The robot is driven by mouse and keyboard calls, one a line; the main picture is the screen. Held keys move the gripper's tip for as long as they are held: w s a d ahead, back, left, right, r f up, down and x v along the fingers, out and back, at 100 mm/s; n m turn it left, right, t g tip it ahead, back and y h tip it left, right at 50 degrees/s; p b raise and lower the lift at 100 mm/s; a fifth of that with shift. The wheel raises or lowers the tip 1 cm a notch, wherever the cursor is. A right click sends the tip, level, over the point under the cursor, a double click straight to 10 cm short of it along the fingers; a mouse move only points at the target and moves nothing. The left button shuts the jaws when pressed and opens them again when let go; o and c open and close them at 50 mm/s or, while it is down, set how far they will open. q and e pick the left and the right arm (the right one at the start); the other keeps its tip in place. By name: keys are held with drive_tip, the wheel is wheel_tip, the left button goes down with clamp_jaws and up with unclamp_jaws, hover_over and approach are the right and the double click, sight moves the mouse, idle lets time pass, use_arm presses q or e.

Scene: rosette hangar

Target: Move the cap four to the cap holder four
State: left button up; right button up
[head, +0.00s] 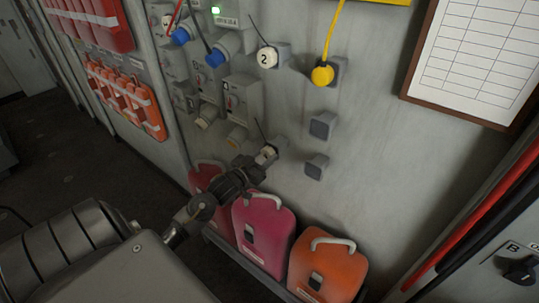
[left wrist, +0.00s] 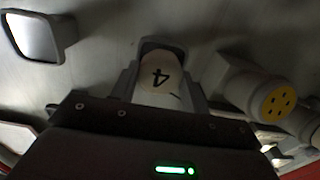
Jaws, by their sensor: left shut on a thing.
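The white cap four (head: 267,153), marked "4", is between the fingers of my left gripper (head: 262,160), near the wall. In the left wrist view the cap (left wrist: 161,76) sits between both fingers, its number facing the camera. A dark grey bracket shape (left wrist: 160,43) shows just behind it; I cannot tell whether the cap touches it. Two empty grey square holders, an upper one (head: 323,125) and a lower one (head: 316,167), are on the wall to the right. No number is readable on them, so I cannot tell which is cap holder four. My right gripper is out of view.
Cap two (head: 267,58) and a yellow cap (head: 322,75) hang higher on the wall. A connector with a yellow face (left wrist: 277,103) is close beside the gripper. Pink (head: 263,232) and orange (head: 328,265) cases stand below. The wall right of the holders is clear.

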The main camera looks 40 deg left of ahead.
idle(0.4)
use_arm(q)
drive_tip(key=shift+w, duration=0.4)
drive_tip(key=o, duration=1.4)
drive_tip(key=shift+c, duration=0.2)
drive_tip(key=shift+s, duration=0.1)
drive_tip(key=shift+s+f, duration=0.15)
drive_tip(key=shift+s, duration=0.1)
drive_tip(key=s+b, duration=0.3)
drive_tip(key=s, duration=0.7)
drive_tip(key=shift+r+b, duration=0.25)
drive_tip(key=shift+b, duration=0.1)
drive_tip(key=shift+d, duration=0.1)
